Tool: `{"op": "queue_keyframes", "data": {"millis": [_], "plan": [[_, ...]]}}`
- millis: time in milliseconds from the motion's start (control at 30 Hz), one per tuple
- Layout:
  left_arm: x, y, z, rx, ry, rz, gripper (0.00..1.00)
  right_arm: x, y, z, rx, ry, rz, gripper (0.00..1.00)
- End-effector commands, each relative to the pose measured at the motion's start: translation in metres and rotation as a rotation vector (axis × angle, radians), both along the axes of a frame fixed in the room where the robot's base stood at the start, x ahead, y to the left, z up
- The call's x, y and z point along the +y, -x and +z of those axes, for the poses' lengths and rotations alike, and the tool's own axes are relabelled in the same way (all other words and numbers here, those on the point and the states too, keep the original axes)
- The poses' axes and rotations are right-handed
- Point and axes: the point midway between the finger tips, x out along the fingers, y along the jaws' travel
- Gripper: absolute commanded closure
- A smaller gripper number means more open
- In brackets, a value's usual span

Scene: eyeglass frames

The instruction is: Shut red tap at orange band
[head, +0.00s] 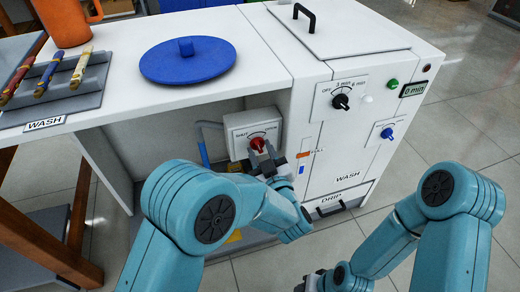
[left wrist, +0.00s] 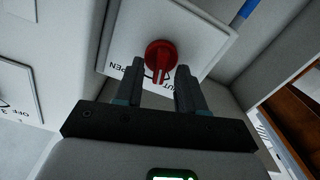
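The red tap (head: 257,145) is a round knob on a white panel (head: 236,125) marked SHUT and OPEN, under the white counter. In the left wrist view the red tap (left wrist: 160,55) has its bar pointing down the picture, between the two words. My left gripper (head: 266,163) is right in front of it. In the left wrist view its fingers (left wrist: 157,88) are apart, one either side of the bar's end, with gaps visible. A small orange mark (head: 304,155) is on the cabinet front; I cannot tell whether it is the band. My right gripper (head: 311,282) is partly cut off at the bottom edge.
A blue upright strip (head: 203,154) stands left of the tap panel. A blue lid (head: 187,60) and a rack of pens or frames (head: 62,75) are on the counter (head: 120,38). The WASH cabinet (head: 345,150) with dials stands close on the right.

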Motion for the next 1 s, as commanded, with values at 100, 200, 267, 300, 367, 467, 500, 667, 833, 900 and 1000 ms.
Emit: {"op": "queue_keyframes", "data": {"millis": [100,200,267,300,367,467,500,667,833,900,1000], "plan": [[-0.001,0.001,0.0,0.0,0.0,0.0,0.61,0.0,0.0,0.0,0.0,0.0,0.0,0.57],[-0.001,0.001,0.0,0.0,0.0,0.0,0.61,0.0,0.0,0.0,0.0,0.0,0.0,0.57],[-0.001,0.001,0.0,0.0,0.0,0.0,0.74,0.0,0.0,0.0,0.0,0.0,0.0,0.57],[-0.001,0.001,0.0,0.0,0.0,0.0,0.87,0.0,0.0,0.0,0.0,0.0,0.0,0.57],[0.0,0.001,0.0,0.0,0.0,0.0,1.0,0.0,0.0,0.0,0.0,0.0,0.0,0.57],[0.0,0.0,0.0,0.0,0.0,0.0,1.0,0.0,0.0,0.0,0.0,0.0,0.0,0.57],[0.0,0.0,0.0,0.0,0.0,0.0,1.0,0.0,0.0,0.0,0.0,0.0,0.0,0.57],[0.0,-0.001,-0.001,-0.006,0.019,0.0,1.0,0.0,0.0,-0.003,-0.001,0.0,-0.001,0.57],[0.001,-0.002,-0.003,-0.03,0.089,0.0,1.0,-0.002,-0.004,-0.013,-0.01,0.002,-0.007,0.57],[0.002,-0.002,-0.004,-0.044,0.132,-0.001,1.0,-0.002,-0.008,-0.019,-0.022,0.005,-0.008,0.57],[0.002,-0.001,-0.004,-0.066,0.199,-0.001,1.0,-0.004,-0.014,-0.028,-0.044,0.009,-0.011,0.57]]}}
